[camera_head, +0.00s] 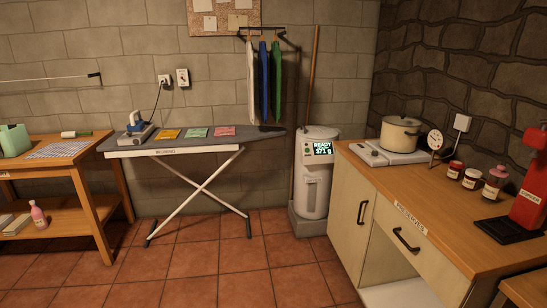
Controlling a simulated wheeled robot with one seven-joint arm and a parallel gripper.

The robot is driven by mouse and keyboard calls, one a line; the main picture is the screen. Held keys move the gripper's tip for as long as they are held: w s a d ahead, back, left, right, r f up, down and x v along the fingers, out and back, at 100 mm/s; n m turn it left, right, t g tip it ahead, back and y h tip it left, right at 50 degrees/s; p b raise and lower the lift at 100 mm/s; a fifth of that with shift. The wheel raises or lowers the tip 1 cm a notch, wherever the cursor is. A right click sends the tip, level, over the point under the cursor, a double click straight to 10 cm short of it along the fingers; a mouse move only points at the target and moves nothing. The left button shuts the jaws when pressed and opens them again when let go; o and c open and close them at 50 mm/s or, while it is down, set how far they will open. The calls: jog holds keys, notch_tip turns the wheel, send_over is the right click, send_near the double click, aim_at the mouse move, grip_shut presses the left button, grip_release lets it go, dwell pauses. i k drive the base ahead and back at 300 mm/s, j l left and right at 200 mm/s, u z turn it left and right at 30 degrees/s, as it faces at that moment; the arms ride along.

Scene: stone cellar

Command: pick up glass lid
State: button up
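A cream pot (400,136) stands on a white hot plate (380,155) at the back of the wooden counter on the right. Its top looks covered by a pale lid (402,122) with a small knob; I cannot tell whether the lid is glass. No separate glass lid can be made out elsewhere. My gripper is not in view.
Beside the pot are a round dial (435,140), small jars (472,179) and a red device (529,185). An ironing board (190,141) stands in the middle, next to a white canister (318,180). A wooden bench (100,145) is at left. The tiled floor (235,275) in front is clear.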

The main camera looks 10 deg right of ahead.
aim_at(402, 121)
jog(key=i, duration=0.95)
jog(key=i+z, duration=0.1)
jog(key=i, duration=0.8)
jog(key=i+j, duration=0.15)
jog(key=i, duration=0.8)
jog(key=i+j, duration=0.1)
jog(key=i, duration=0.8)
jog(key=l+z, duration=0.05)
